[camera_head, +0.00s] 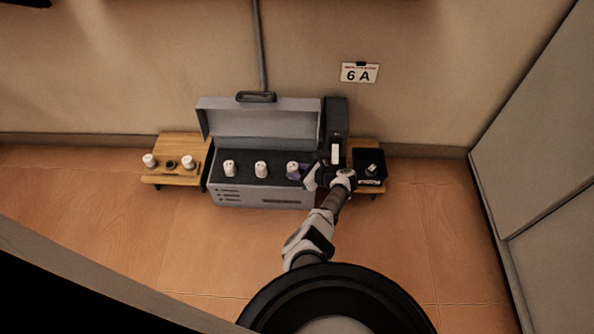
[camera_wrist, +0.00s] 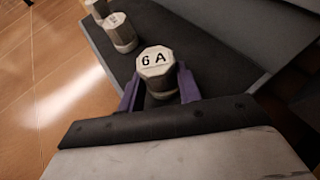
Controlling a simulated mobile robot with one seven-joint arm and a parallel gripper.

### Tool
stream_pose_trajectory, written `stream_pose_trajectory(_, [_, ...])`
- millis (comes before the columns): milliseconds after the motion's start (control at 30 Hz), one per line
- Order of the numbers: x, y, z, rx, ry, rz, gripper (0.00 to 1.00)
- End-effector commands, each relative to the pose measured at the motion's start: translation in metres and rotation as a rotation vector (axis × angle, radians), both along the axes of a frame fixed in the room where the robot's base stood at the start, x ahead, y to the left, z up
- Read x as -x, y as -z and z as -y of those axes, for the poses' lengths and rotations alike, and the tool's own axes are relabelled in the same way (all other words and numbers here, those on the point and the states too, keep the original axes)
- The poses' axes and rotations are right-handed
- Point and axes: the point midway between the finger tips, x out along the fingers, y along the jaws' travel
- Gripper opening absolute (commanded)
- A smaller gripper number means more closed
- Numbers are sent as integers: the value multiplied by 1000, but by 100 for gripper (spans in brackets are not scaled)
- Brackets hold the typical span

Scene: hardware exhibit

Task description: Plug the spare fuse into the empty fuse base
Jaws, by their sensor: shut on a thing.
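My gripper (camera_wrist: 158,92) is shut on a white eight-sided fuse (camera_wrist: 154,65) marked "6 A", with a purple finger on each side of it. In the head view my gripper (camera_head: 298,171) is at the right end of the fuse row, and the held fuse (camera_head: 292,168) shows there. The fuse is upright over the dark panel of the grey box (camera_head: 262,195). Its lower end is hidden, so I cannot tell whether it sits in a base. Two similar fuses stand in line to its left, a middle one (camera_head: 261,169) and a left one (camera_head: 229,168).
The box's lid (camera_head: 262,128) stands open behind the row. A wooden shelf (camera_head: 178,180) at left holds two white fuses and a dark empty ring (camera_head: 171,163). A black tray (camera_head: 370,182) at right holds a small white piece.

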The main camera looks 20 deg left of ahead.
Motion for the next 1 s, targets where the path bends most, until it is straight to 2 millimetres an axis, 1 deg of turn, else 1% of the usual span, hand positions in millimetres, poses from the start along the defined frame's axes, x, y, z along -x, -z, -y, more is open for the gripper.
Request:
stream_pose_trajectory(467, [0,2,0,1,0,-1,9])
stream_pose_trajectory(500, [0,2,0,1,0,-1,36])
stream_pose_trajectory(600, [0,2,0,1,0,-1,49])
stream_pose_trajectory(700, [1,2,0,1,0,-2,60])
stream_pose_trajectory(867, [0,2,0,1,0,-1,60])
stream_pose_trajectory(933, [0,2,0,1,0,-1,66])
stream_pose_trajectory(1000, [0,1,0,1,0,-1,76])
